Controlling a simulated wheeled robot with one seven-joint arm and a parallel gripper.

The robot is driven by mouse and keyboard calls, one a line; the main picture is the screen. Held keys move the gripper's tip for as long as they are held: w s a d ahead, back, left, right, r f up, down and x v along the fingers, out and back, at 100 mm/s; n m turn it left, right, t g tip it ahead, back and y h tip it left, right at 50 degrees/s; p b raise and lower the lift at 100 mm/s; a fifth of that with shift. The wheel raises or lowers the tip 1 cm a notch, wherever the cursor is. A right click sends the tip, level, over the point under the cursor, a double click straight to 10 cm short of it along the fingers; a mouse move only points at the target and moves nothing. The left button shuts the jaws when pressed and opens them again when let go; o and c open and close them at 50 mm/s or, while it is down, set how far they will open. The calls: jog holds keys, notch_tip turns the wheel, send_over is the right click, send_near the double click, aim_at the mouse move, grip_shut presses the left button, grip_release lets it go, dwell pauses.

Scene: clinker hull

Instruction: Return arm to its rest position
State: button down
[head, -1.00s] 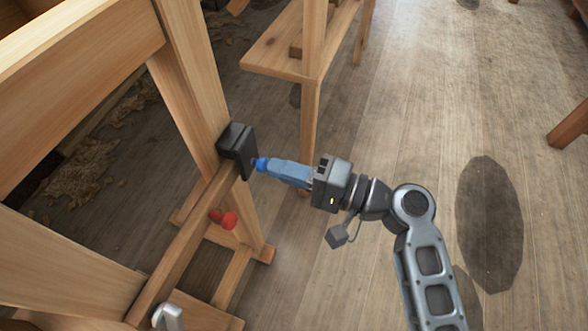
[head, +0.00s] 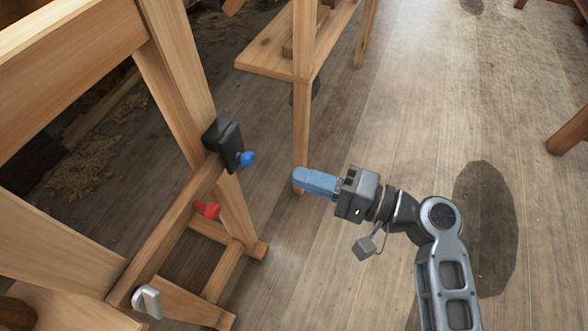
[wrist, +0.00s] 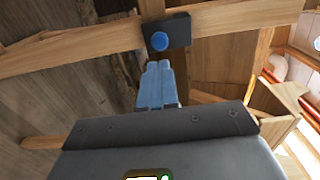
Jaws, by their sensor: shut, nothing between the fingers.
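My gripper (head: 300,179) is shut and empty, its blue fingers together and pointing left in the head view. It hangs in free air to the right of a black box (head: 222,143) with a blue knob (head: 247,159), clear of both. The box is fixed to a wooden leg of the bench frame. In the wrist view the closed fingers (wrist: 158,72) point up toward the blue knob (wrist: 160,41) on the black box (wrist: 181,31). My arm reaches in from the lower right.
A red knob (head: 207,210) sits below the black box, near the wooden rail (head: 165,238). A metal bracket (head: 147,301) is on the rail's near end. A wooden bench (head: 272,57) stands behind.

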jog(key=v, duration=0.6)
jog(key=shift+p, duration=0.4)
jog(key=shift+d, duration=0.15)
